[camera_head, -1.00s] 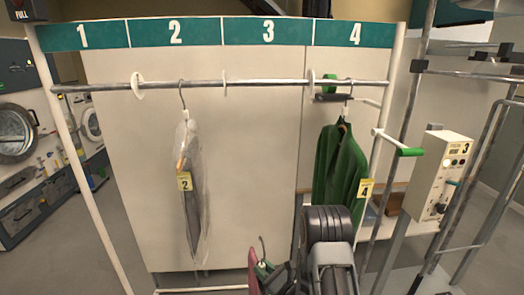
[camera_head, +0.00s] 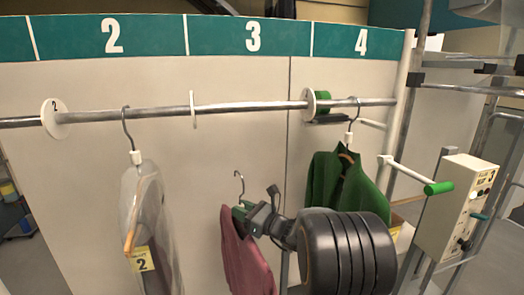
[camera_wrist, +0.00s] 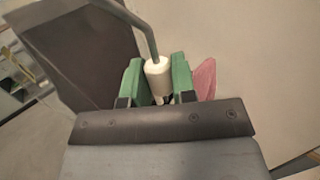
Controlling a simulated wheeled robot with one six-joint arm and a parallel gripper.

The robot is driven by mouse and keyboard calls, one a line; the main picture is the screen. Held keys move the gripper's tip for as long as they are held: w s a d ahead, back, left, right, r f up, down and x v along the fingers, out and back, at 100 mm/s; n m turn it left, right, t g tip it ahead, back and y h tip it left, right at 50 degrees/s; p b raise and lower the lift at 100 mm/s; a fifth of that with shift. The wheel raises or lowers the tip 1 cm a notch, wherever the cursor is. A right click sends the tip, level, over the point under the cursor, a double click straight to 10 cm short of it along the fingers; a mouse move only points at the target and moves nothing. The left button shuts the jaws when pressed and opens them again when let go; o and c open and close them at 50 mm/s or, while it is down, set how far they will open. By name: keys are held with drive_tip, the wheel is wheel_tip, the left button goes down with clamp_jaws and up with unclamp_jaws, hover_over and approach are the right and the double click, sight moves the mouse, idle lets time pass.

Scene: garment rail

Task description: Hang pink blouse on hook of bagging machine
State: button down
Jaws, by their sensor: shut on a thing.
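The pink blouse (camera_head: 245,252) hangs from a hanger with a metal hook (camera_head: 239,184), in front of the panel below section 3. My gripper (camera_head: 243,212) is shut on the hanger's neck just under the hook, and the hook stands free below the rail. In the wrist view the green fingers of my gripper (camera_wrist: 158,80) lie on both sides of the white hanger neck (camera_wrist: 157,70). A bit of the pink blouse (camera_wrist: 204,80) shows at the right. The bagging machine's control box (camera_head: 452,210) is at the right; its hook I cannot make out with certainty.
The rail (camera_head: 240,108) crosses above. A bagged dark garment (camera_head: 160,220) with tag 2 hangs left, and a green garment (camera_head: 325,180) hangs right, close behind my arm. A green-tipped bar (camera_head: 437,188) sticks out near the control box. The space between the hanging garments is narrow.

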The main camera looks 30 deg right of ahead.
drive_tip(key=s+d+r+m+t+h, duration=0.15)
drive_tip(key=s+r, duration=0.25)
drive_tip(key=r, duration=0.8)
drive_tip(key=s+d+r+m+t+h, duration=0.1)
drive_tip(key=s+r+m+h, duration=0.3)
drive_tip(key=r, duration=0.7)
drive_tip(key=w+d+f+n, duration=0.1)
drive_tip(key=w+f+n, duration=0.1)
drive_tip(key=w, duration=0.5)
drive_tip(key=shift+d+f+y+b, duration=0.3)
drive_tip(key=shift+d+y+b, duration=0.05)
drive_tip(key=shift+d+b, duration=0.05)
drive_tip(key=shift+w, duration=0.1)
drive_tip(key=c, duration=0.8)
unclamp_jaws()
drive_tip(key=shift+c, duration=0.2)
drive_tip(key=b+v, duration=0.3)
drive_tip(key=v, duration=1.1)
